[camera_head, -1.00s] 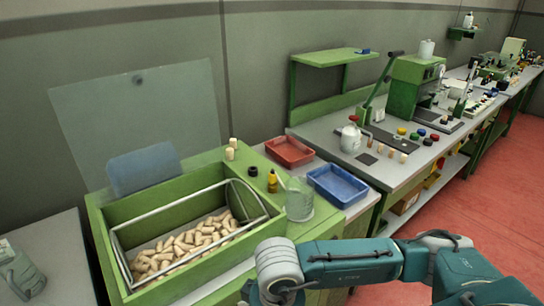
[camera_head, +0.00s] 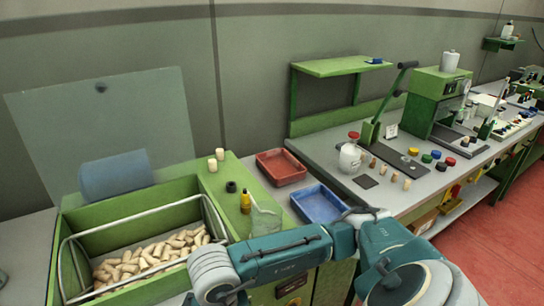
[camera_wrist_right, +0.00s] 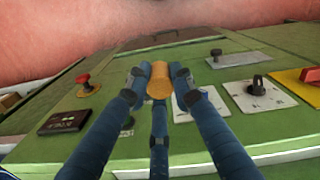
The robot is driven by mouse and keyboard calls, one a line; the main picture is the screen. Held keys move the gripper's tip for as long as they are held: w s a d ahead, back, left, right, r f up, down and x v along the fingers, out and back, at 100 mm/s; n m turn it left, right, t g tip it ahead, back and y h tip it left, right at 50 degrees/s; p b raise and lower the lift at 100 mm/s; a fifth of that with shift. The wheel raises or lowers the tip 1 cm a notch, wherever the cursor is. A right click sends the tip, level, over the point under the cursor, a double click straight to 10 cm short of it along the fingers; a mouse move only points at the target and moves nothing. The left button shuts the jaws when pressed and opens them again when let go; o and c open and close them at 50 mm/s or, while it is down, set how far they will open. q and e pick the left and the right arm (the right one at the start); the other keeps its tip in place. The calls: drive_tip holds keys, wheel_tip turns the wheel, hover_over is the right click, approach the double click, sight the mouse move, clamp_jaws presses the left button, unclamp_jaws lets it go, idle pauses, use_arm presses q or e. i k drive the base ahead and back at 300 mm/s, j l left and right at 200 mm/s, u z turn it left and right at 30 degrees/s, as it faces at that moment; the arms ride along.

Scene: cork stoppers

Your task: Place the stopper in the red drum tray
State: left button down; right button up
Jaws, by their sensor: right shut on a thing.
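A tan cork stopper (camera_wrist_right: 159,80) is pinched between the fingertips of my right gripper (camera_wrist_right: 158,76) in the right wrist view. In the head view my right arm reaches in from the right, and the gripper end (camera_head: 228,296) is at the bottom edge, with its fingers and the stopper not visible. The red tray (camera_head: 281,167) lies at the back of the bench, beyond my right arm, and looks empty. My left gripper is not in view.
A green bin (camera_head: 190,188) full of loose corks stands left of my arm. A blue tray (camera_head: 318,204), a clear beaker (camera_head: 266,222), a yellow bottle (camera_head: 245,201) and a black ring (camera_head: 231,187) stand near the red tray. A bench with a green press (camera_head: 436,100) is at right.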

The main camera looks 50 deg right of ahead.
sight(294, 176)
drive_tip(key=k+l, duration=0.15)
drive_tip(key=l, duration=0.25)
drive_tip(key=k+l+u, duration=0.1)
drive_tip(key=l, duration=0.35)
drive_tip(key=k+l, duration=0.15)
drive_tip(key=l, duration=0.25)
drive_tip(key=k+l, duration=0.15)
drive_tip(key=l, duration=0.3)
drive_tip(key=k+l+u, duration=0.1)
drive_tip(key=l, duration=0.3)
drive_tip(key=k+l, duration=0.2)
drive_tip(key=l, duration=0.2)
drive_tip(key=u, duration=0.05)
